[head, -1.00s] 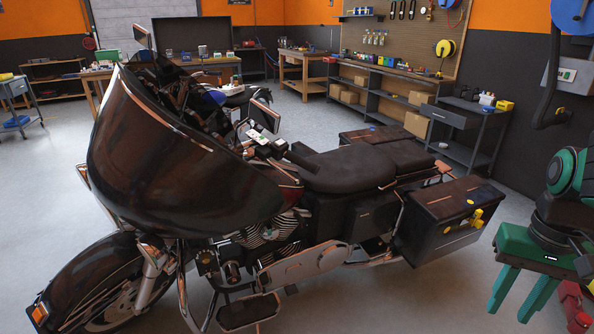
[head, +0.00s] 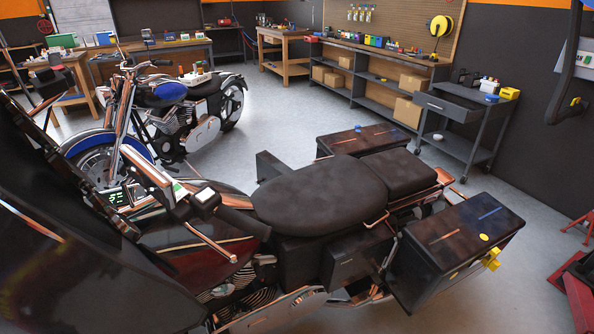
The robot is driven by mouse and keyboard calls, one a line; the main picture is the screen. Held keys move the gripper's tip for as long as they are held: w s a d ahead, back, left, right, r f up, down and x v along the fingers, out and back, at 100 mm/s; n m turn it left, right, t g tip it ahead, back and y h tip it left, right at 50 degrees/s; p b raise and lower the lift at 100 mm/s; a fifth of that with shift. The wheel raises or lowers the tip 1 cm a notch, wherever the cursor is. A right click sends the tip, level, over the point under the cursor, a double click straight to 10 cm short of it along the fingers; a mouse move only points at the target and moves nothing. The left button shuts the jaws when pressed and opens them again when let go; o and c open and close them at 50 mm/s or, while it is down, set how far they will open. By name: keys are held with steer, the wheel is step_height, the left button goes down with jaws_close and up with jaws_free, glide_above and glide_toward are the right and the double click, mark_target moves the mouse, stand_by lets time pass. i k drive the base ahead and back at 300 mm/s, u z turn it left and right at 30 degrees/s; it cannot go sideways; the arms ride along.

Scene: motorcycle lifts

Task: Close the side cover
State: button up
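A dark motorcycle fills the front of the head view, with its black seat (head: 320,195) in the middle. Below the seat on the near side is a dark side panel (head: 352,262), which looks like the side cover. It seems to stand out a little from the body, but I cannot tell how far open it is. Another dark panel (head: 272,166) sticks up beyond the seat on the far side. A near saddlebag (head: 455,240) with a shut lid and a yellow latch (head: 490,260) sits behind the side panel. My gripper is not in view.
A blue motorcycle (head: 165,110) stands behind at left. A grey cart (head: 465,120) and shelving (head: 375,85) line the back right. A red stand (head: 575,285) is at the right edge.

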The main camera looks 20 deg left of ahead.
mark_target(269, 167)
steer(key=u, duration=0.15)
steer(key=i, duration=1.05)
steer(key=u, duration=0.85)
steer(key=i, duration=0.55)
steer(key=u, duration=0.45)
